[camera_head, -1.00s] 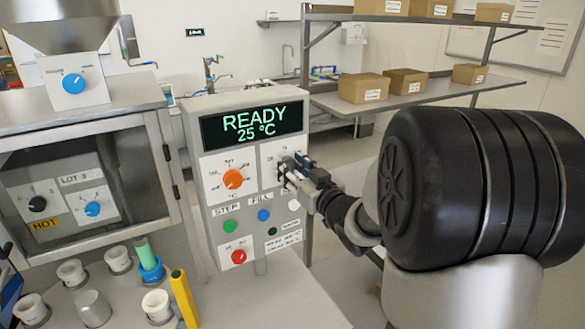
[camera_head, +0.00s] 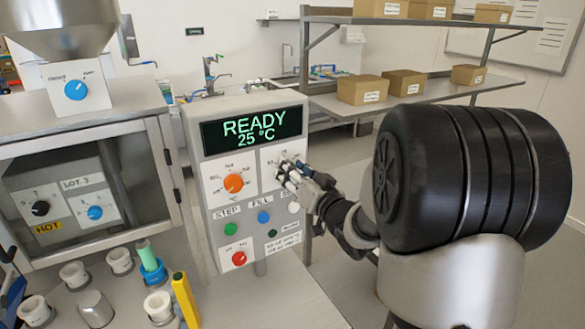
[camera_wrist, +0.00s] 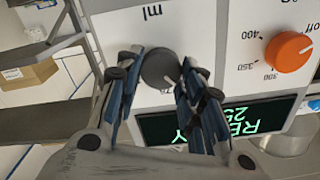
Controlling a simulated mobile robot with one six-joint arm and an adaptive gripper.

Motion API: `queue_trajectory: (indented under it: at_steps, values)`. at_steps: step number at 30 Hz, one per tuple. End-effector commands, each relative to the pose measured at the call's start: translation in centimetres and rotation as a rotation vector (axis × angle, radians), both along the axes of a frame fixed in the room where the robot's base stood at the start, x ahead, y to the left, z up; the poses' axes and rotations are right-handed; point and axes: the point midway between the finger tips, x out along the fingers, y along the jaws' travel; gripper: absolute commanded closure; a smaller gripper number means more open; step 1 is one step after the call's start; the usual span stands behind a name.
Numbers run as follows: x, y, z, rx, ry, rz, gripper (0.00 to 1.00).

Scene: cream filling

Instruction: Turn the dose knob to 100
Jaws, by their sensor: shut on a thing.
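The dose knob (camera_wrist: 160,68) is a round dark grey knob on a white plate marked "ml", upside down in the wrist view. My gripper (camera_wrist: 160,62) has one finger on each side of it and is shut on it. In the head view my gripper (camera_head: 287,172) covers most of the dose knob at the upper right of the control panel (camera_head: 190,130).
An orange temperature knob (camera_head: 234,183) sits left of my gripper, also seen in the wrist view (camera_wrist: 288,52). The display (camera_head: 250,130) reads READY 25 °C. Green (camera_head: 231,229) and blue (camera_head: 264,217) buttons and a red knob (camera_head: 239,258) lie below.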

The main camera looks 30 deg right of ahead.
Motion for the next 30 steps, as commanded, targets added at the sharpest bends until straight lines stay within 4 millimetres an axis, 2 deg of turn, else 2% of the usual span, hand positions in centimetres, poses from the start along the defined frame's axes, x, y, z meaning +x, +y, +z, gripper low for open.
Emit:
queue_trajectory:
  at_steps: [30]
  values:
    - [0.03, -0.29, -0.05, 0.965, 0.032, 0.000, 0.88]
